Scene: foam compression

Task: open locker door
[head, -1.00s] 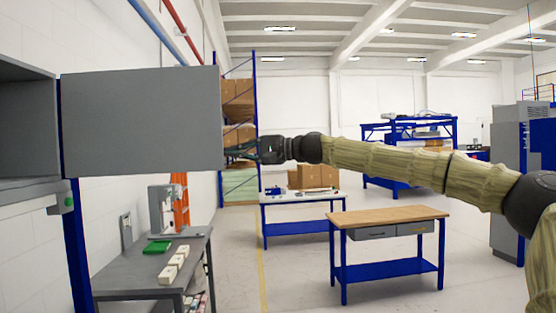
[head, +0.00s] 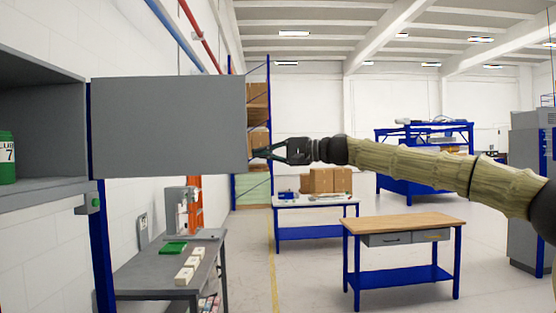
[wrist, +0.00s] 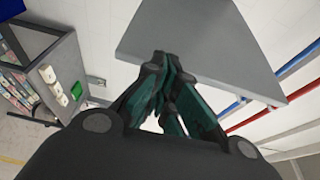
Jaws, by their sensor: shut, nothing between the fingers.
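The grey locker door (head: 168,125) stands swung open at the left in the head view, its flat face toward me. The locker (head: 40,105) is open beside it, and a green container (head: 7,158) shows on its shelf at the picture's left edge. My gripper (head: 258,153) is at the door's free right edge; its fingers are shut with nothing between them. In the wrist view the closed fingers (wrist: 160,62) lie against or very close to the grey door panel (wrist: 200,40); I cannot tell if they touch.
A grey side table (head: 150,272) with a green item (head: 173,248) and white blocks (head: 188,268) stands below the door. A wooden-topped workbench (head: 405,222) stands at the right. Open floor lies between them.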

